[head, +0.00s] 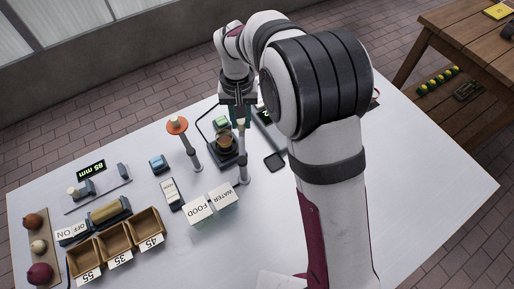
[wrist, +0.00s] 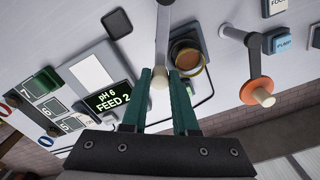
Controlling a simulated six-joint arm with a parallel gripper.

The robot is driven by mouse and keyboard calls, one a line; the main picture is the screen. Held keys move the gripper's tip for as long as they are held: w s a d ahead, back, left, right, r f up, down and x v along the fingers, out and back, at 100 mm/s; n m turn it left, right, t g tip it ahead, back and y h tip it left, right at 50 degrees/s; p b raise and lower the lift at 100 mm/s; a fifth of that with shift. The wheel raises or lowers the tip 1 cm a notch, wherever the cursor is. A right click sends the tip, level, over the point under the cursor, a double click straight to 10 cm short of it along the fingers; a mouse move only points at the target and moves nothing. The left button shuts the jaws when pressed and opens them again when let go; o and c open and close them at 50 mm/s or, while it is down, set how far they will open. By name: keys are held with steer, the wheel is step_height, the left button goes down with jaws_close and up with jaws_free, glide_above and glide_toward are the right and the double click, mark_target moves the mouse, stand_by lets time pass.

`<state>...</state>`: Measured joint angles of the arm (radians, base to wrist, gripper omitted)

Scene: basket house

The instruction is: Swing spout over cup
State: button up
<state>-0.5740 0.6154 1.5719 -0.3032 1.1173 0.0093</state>
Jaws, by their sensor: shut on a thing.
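The cup (head: 224,140) is a small brown vessel on a dark base. In the wrist view the cup (wrist: 188,60) lies just right of the fingers, with an amber inside. A grey post with a pale knob, apparently the spout (head: 243,168), stands just right of the cup in the head view. In the wrist view the spout (wrist: 162,40) reaches up to its knob between my fingertips. My gripper (head: 240,103) is shut on this knob, with green fingers on both sides in the wrist view (wrist: 164,78). The spout's outlet cannot be made out.
An orange disc on a post (head: 177,125) stands left of the cup. WATER (head: 225,195) and FOOD (head: 199,209) signs stand in front. A display (wrist: 113,97) reads "pH 6 FEED 2". Labelled wooden bins (head: 117,243) stand at the left front. The right tabletop is clear.

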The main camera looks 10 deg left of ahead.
steer(key=shift+s+a, duration=0.25)
steer(key=shift+a, duration=0.6)
steer(key=shift+s+a, duration=0.85)
steer(key=shift+a, duration=0.3)
steer(key=o, duration=1.4)
steer(key=shift+c, duration=0.2)
step_height(320, 180, up, 7)
